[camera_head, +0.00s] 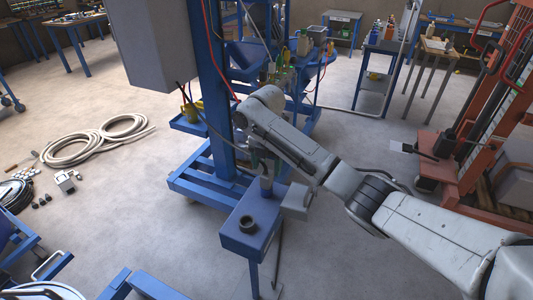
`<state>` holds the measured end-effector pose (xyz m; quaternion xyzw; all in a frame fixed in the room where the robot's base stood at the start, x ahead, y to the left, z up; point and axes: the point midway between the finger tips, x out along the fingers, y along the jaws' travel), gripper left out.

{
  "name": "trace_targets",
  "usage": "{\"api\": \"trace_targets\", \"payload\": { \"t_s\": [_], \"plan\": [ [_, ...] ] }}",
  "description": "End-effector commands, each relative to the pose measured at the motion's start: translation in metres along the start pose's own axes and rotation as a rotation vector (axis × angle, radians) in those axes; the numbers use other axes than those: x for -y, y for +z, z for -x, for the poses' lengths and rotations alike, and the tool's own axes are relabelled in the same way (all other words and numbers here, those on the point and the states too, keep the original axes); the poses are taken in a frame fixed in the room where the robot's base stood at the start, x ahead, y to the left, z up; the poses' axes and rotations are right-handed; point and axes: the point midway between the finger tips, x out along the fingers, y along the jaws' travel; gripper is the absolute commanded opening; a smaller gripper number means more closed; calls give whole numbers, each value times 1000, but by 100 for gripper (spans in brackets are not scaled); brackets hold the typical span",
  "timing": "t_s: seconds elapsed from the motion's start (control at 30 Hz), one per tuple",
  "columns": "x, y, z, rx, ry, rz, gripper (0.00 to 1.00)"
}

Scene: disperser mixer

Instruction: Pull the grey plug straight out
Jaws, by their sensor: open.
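A small grey upright piece (266,187), which looks like the grey plug, stands at the back of the top of a blue box (238,243). My arm reaches in from the right and bends down over the box. My gripper (265,172) is at the end of it, pointing down just above the grey piece, with its jaws open. The arm hides part of the gripper, and the fingertips are small and dark here. I cannot tell whether they touch the piece.
A dark ring (247,224) lies on the box top. A grey block (297,201) sits at the box's right. A blue column (218,90) rises behind it. Coiled hoses (95,142) lie on the floor at left. A red lift frame (490,110) stands at right.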

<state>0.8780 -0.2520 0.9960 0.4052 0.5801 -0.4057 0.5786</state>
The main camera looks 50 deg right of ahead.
Motion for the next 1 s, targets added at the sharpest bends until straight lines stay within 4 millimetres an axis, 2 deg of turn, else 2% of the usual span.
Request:
{"api": "trace_targets", "payload": {
  "t_s": [0.2,0.33,0.5,0.77,1.0],
  "plan": [
    [1,0,-35,0,-2,-2,66],
    [0,0,-50,1,0,-1,66],
    [0,0,-58,2,1,-1,66],
    [0,0,-60,2,2,-1,66],
    [0,0,-59,2,2,-1,45]
  ]
}}
